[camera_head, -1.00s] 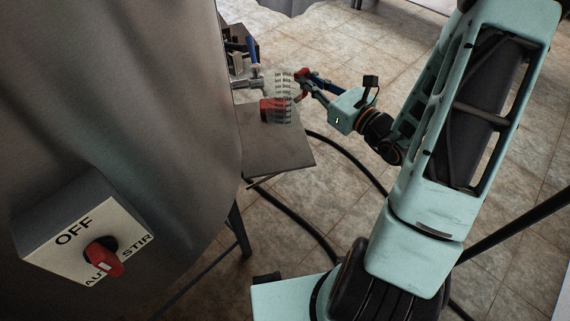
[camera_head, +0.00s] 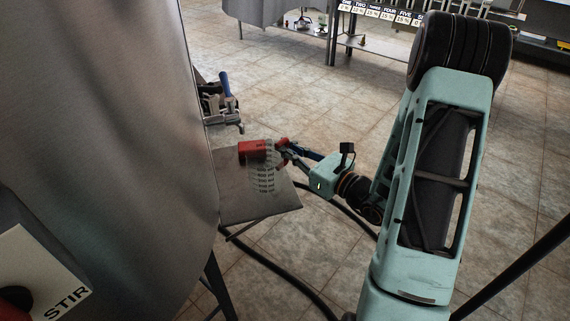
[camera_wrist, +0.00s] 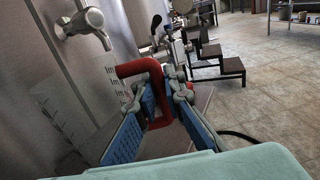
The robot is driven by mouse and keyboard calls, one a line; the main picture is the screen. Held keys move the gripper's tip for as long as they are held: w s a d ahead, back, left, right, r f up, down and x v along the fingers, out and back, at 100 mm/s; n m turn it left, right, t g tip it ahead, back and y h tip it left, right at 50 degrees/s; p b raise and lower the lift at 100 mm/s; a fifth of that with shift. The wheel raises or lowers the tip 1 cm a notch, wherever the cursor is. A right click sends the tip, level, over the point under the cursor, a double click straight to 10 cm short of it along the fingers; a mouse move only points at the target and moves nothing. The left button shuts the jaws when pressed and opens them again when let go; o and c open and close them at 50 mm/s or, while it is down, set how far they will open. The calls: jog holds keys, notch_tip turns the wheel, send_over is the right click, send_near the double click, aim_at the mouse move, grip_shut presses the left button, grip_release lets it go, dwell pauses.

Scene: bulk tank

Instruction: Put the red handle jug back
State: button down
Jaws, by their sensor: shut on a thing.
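The clear jug (camera_head: 263,180) with black scale marks is over the metal shelf (camera_head: 275,204) at the tank's side. In the wrist view, the clear jug (camera_wrist: 72,112) is at the left. Its red handle (camera_wrist: 158,108) is between my gripper's fingers (camera_wrist: 162,103). My gripper (camera_head: 283,152) is shut on the handle, at the jug's right side in the head view. A red shape (camera_head: 253,150) shows at the jug's upper part; I cannot tell whether it belongs to it. I also cannot tell whether the jug touches the shelf.
The large steel tank (camera_head: 110,110) fills the left. A metal tap (camera_wrist: 83,22) sticks out from it, above the jug in the wrist view. A blue-handled fitting (camera_head: 224,84) is behind the shelf. A dark hose (camera_head: 285,275) runs along the tiled floor. Dark steps (camera_wrist: 215,60) stand beyond.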

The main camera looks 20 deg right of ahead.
aim_at(287, 159)
jog(key=shift+f+b, duration=0.55)
jog(key=shift+f, duration=1.2)
jog(key=shift+f, duration=0.1)
jog(key=c, duration=2)
grip_release()
jog(key=shift+c, duration=0.2)
jog(key=p+v, duration=0.1)
jog(key=v, duration=1.1)
